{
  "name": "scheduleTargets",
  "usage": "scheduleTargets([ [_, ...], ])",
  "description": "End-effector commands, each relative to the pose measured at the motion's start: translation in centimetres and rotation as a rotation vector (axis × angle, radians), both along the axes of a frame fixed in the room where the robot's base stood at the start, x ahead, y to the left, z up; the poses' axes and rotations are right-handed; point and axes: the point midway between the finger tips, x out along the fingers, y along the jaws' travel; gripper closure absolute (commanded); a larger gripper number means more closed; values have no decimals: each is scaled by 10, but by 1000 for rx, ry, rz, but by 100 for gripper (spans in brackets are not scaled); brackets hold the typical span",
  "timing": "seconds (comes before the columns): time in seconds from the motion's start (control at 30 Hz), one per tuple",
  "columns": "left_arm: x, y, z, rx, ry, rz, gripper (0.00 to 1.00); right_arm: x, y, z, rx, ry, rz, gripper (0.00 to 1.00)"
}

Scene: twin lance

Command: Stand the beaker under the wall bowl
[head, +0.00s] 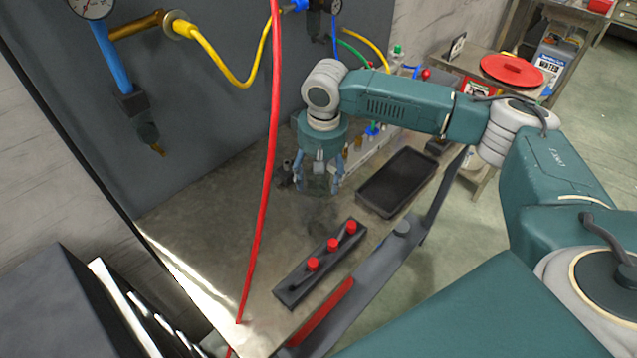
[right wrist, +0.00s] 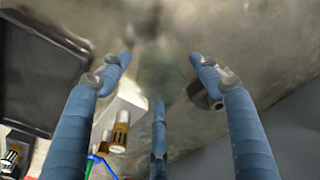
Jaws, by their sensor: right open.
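My right gripper (head: 318,182) is open, pointing down over the grey worktop near the back wall. In the right wrist view its blue fingers (right wrist: 160,75) are spread apart. A faint, clear greenish shape (right wrist: 165,72), which looks like the glass beaker, shows between the fingers. It is too faint to tell whether they touch it. A small dark fitting (head: 285,179) sits just left of the gripper by the wall and also shows beside a finger in the wrist view (right wrist: 203,96). I cannot make out the wall bowl for certain. My left gripper is not in view.
A black tray (head: 398,182) lies right of the gripper. A dark rack with red knobs (head: 322,262) lies nearer the front edge. A red hose (head: 265,190) hangs in front of the worktop, with a yellow hose (head: 225,72) behind. The worktop left of the gripper is mostly clear.

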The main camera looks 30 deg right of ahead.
Motion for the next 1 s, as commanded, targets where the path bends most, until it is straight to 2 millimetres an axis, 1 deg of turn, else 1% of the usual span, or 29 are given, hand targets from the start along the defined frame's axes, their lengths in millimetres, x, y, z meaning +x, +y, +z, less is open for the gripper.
scheduleTargets([
  [0.03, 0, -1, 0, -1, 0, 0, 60, 0, 0, 0, 0, 0, 0, 42],
  [0.17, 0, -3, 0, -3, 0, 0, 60, 0, 0, 0, 0, 0, 0, 68],
  [0.2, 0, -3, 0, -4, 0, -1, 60, 0, 0, 0, 0, 0, 0, 76],
  [0.23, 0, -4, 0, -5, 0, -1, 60, 0, 0, 0, 0, 0, 0, 79],
  [0.37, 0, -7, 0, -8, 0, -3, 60, 0, 0, 0, 0, 0, 0, 79],
  [0.4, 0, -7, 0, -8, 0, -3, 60, 0, 0, 0, 0, 0, 0, 83],
  [0.6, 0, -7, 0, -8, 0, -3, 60, 0, 0, 1, 0, -1, 0, 83],
  [0.73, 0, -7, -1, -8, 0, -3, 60, 1, 0, 7, 0, -2, 0, 83],
  [0.87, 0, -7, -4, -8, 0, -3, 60, 1, 0, 22, 0, -3, 0, 83],
  [0.97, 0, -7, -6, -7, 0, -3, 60, 1, 1, 41, 2, -5, 0, 83],
  [1.0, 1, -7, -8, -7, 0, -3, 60, 1, 1, 50, 2, -5, 0, 83],
])
